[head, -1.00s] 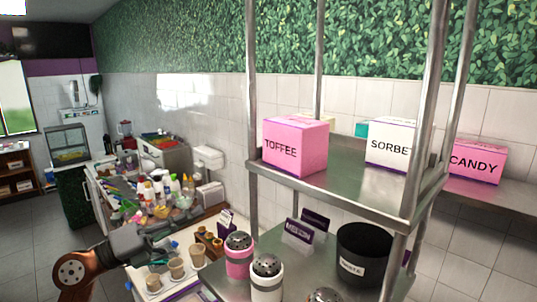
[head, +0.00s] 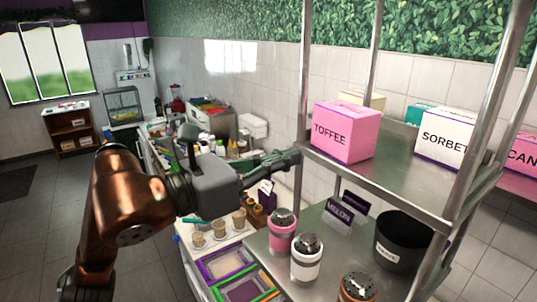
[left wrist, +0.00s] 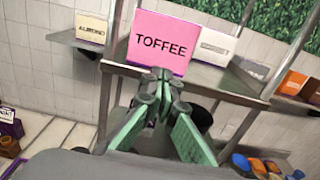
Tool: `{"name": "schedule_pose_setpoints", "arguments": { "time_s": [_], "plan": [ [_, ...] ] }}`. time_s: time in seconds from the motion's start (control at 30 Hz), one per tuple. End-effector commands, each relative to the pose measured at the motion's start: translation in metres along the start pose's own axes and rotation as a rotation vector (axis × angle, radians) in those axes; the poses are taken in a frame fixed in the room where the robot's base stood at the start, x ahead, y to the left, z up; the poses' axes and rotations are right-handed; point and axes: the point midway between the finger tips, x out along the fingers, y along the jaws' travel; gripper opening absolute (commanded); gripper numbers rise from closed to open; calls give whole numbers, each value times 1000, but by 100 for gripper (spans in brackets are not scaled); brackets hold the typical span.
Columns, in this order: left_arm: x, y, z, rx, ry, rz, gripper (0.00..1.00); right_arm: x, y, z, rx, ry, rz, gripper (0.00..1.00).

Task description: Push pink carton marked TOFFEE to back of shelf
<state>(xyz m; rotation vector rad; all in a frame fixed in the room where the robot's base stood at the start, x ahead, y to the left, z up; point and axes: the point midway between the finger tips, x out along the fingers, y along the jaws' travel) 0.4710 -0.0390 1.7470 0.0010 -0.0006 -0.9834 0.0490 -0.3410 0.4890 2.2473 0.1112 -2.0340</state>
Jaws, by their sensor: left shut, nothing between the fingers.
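The pink carton marked TOFFEE (head: 345,133) sits upright at the front left edge of the upper metal shelf (head: 400,178). In the left wrist view the TOFFEE carton (left wrist: 160,42) stands straight ahead, beyond the fingertips. My left gripper (head: 294,157) is shut and empty, just left of the shelf's front edge and a little below the carton. Its green fingers (left wrist: 160,78) come together in the left wrist view, overlapping the carton's lower edge; I cannot tell whether they touch. My right gripper is not in view.
A white SORBET carton (head: 446,134) and a pink CANDY carton (head: 525,153) stand to the right. A cream box (head: 361,98) is behind TOFFEE. Metal posts (head: 303,75) frame the shelf. Shakers (head: 282,232) and a black bin (head: 398,243) stand below.

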Motion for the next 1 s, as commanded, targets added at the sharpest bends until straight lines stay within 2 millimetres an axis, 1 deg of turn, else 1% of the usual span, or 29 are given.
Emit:
{"name": "schedule_pose_setpoints", "arguments": {
  "time_s": [0.03,0.2,0.3,0.4,0.57,0.9,1.0],
  "plan": [
    [11,-1,3,-3,2,-4,0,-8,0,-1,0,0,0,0],
    [44,-1,3,-4,2,-4,0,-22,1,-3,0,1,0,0],
    [58,-1,3,-4,2,-3,0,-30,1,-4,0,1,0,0],
    [69,0,2,-4,1,-2,0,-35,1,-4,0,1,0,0],
    [76,0,0,-2,1,0,0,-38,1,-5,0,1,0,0],
    [77,1,-1,-1,1,1,0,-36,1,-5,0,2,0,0],
    [79,6,-2,-1,1,13,0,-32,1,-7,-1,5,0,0]
  ]
}}
